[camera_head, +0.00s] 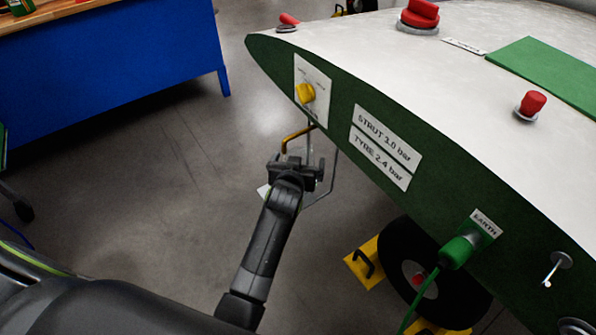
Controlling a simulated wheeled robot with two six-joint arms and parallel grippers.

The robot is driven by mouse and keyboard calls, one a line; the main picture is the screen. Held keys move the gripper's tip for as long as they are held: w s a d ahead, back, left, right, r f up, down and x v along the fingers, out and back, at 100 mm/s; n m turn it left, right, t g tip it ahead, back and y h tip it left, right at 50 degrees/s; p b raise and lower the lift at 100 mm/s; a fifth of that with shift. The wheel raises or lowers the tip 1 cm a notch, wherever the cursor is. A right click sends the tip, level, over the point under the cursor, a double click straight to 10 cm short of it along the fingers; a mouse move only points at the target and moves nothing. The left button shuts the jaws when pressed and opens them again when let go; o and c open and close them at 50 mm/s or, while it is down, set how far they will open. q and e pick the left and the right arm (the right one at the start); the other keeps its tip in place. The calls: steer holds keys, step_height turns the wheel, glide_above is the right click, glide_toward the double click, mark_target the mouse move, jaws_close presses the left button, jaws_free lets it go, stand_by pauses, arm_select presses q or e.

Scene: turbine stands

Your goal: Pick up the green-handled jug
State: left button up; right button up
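My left gripper (297,168) reaches in from the lower left and is at the side of the green and white hull, below the panel with the yellow knob. A clear, thin-walled vessel (326,190), perhaps a jug, shows faintly behind and right of the gripper. An orange-yellow bar (296,134), possibly its handle, bends just above the gripper. The gripper hides much of both, and I cannot tell whether its fingers are closed on the bar. I see no clearly green-handled jug. My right gripper is not in view.
A blue workbench (120,65) stands at upper left with a green item (22,6) cut off by the frame. The hull (440,110) fills the right. A wheel (425,270) with a yellow chock (362,262) and a green earth plug (460,248) are at lower right. Floor between is clear.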

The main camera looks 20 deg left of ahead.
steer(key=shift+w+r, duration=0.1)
arm_select(q)
steer(key=shift+r, duration=0.1)
steer(key=c, duration=1.4)
steer(key=shift+r, duration=0.15)
steer(key=shift+r+p, duration=0.25)
steer(key=shift+p, duration=0.15)
steer(key=shift+r+p, duration=0.55)
steer(key=shift+p, duration=0.1)
steer(key=shift+r+p, duration=0.8)
steer(key=shift+p, duration=0.1)
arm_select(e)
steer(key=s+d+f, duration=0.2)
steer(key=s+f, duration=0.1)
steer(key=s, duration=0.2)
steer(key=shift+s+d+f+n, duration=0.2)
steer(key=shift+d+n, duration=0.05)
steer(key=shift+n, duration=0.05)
